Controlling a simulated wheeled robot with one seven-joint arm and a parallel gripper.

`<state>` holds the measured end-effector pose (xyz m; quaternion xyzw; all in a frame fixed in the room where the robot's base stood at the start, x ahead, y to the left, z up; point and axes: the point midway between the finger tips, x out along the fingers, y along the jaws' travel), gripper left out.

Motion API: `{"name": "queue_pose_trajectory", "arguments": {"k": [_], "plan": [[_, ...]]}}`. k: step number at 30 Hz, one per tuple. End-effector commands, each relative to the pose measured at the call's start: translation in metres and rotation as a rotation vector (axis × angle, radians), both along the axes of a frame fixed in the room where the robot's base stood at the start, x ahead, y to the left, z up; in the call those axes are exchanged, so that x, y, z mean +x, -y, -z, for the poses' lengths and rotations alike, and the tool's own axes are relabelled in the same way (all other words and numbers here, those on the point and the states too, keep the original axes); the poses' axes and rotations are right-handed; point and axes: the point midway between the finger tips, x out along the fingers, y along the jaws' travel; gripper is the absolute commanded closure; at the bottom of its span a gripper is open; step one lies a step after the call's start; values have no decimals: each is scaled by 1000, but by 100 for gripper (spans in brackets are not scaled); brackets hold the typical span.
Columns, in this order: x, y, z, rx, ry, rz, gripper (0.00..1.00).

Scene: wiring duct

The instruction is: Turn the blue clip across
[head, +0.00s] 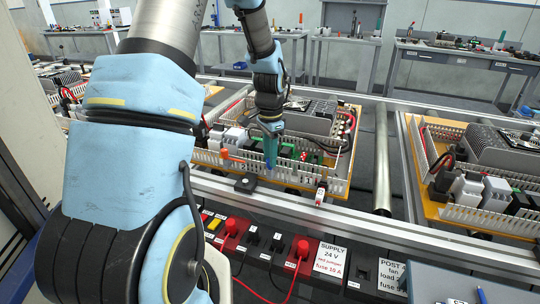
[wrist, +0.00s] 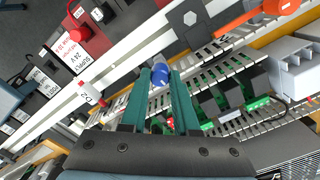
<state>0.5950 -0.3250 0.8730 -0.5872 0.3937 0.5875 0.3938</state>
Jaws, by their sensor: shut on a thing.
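The blue clip (wrist: 160,73) shows between the two teal fingers of my gripper (wrist: 160,82) in the wrist view. My gripper is shut on it. Only its rounded blue top shows clearly, so I cannot tell whether it lies along or across the duct. The grey slotted wiring duct (wrist: 218,49) runs beside and below the fingertips. In the head view my gripper (head: 270,140) points down at the front duct of the middle panel, and a bit of the blue clip (head: 269,165) shows under it.
An orange clip (wrist: 250,16) sits on the duct, also seen in the head view (head: 230,155). A black block (wrist: 190,20) is on the rail. A red and white device (wrist: 86,91) stands nearby. Green terminals (wrist: 228,104) and grey modules (wrist: 295,70) crowd the panel beside the fingers.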

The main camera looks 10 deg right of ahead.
Motion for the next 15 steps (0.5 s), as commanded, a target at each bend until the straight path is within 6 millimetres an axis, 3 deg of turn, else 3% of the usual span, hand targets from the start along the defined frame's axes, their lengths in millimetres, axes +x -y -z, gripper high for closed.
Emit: {"name": "queue_pose_trajectory", "arguments": {"k": [14,15], "plan": [[1,0,0,-1,1,12,100],[1,0,0,-1,1,12,68]]}}
